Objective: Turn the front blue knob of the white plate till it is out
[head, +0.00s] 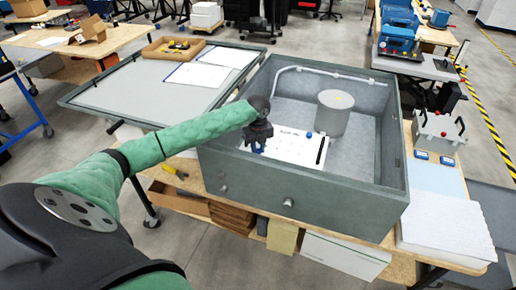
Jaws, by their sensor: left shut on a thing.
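The white plate (290,150) lies inside the open grey analyser box, with printed text and a dark slot near its right end. One blue knob (309,134) shows at its back edge. My left gripper (257,148) points down over the plate's left front end. It is shut on the front blue knob, which its dark fingers largely hide. How far the knob is turned cannot be seen. My right gripper is not in view.
The grey box (288,203) has raised walls around the plate. A grey cylinder (333,113) stands behind the plate, and a white pipe (330,73) runs along the back wall. The open lid (130,85) at left carries papers and a cardboard tray.

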